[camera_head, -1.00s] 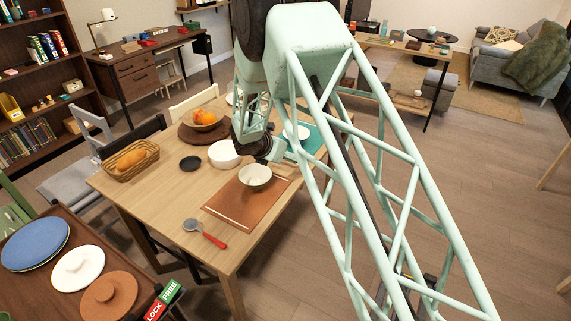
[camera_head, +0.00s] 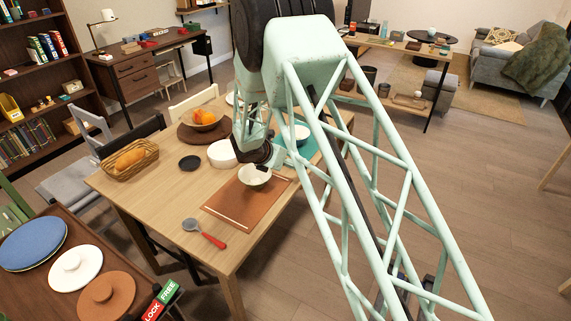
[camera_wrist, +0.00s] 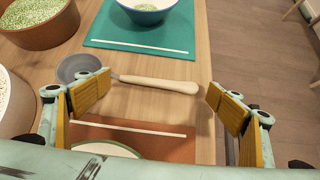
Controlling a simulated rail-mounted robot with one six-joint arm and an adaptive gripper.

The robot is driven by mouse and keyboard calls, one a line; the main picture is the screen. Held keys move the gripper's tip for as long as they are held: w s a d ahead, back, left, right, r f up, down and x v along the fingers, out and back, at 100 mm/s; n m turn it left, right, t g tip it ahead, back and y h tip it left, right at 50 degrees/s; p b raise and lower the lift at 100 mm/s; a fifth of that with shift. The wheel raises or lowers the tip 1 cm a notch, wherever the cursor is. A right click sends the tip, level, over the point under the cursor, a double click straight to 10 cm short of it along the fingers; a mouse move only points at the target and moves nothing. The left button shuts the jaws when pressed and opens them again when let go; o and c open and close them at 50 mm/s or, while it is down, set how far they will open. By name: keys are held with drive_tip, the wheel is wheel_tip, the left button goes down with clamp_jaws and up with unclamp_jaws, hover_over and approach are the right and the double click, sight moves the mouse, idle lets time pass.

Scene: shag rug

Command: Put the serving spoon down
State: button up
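A spoon with a grey bowl and a cream handle (camera_wrist: 158,83) lies across the wooden table in the wrist view, between a teal mat (camera_wrist: 190,48) and a brown mat (camera_wrist: 170,142). My gripper (camera_wrist: 160,92) is open above it, with its yellow-padded fingers apart and nothing held between them. The handle's end is near the right finger, and the spoon's bowl is beyond the left finger. I cannot make out this spoon in the head view, where my arm covers that area. A second spoon with a red handle (camera_head: 213,240) lies near the table's front edge.
A white bowl (camera_head: 254,177) stands on the brown mat. A white dish (camera_head: 222,153), a bread basket (camera_head: 130,158) and a fruit bowl (camera_head: 203,119) stand left. In the wrist view, a blue bowl (camera_wrist: 147,14) and a brown bowl of green bits (camera_wrist: 40,36) stand beyond.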

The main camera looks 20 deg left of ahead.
drive_tip(key=shift+o, duration=0.2)
drive_tip(key=shift+r, duration=0.25)
drive_tip(key=p+v, duration=0.2)
drive_tip(key=v, duration=1)
drive_tip(key=shift+f, duration=0.15)
idle(0.5)
